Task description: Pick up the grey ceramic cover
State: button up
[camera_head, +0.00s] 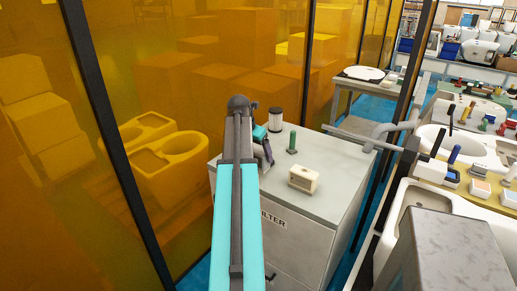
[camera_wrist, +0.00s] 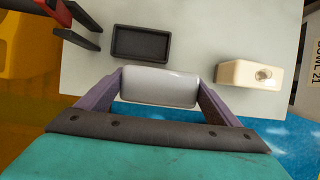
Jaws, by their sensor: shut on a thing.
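The grey ceramic cover (camera_wrist: 160,87) is a smooth pale grey rounded block in the wrist view. It sits between the two purple fingers of my gripper (camera_wrist: 160,92), which touch its left and right ends. My gripper is shut on it. In the head view my gripper (camera_head: 264,150) is over the left part of the grey cabinet top (camera_head: 330,160), partly behind my arm. The cover is hidden there. I cannot tell whether it touches the cabinet top.
A cream box (camera_head: 303,178), a green cylinder (camera_head: 292,142) and a dark pleated filter (camera_head: 276,119) stand on the cabinet. A black tray (camera_wrist: 140,43) lies near the cover. Orange panels (camera_head: 190,110) rise at the left. White basins (camera_head: 470,155) and grey pipes are at the right.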

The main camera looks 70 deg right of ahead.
jog(key=s+a, duration=0.1)
jog(key=a, duration=0.5)
jog(key=shift+s+r+b, duration=0.2)
jog(key=shift+r+b, duration=0.15)
jog(key=shift+b, duration=0.05)
dwell(0.3)
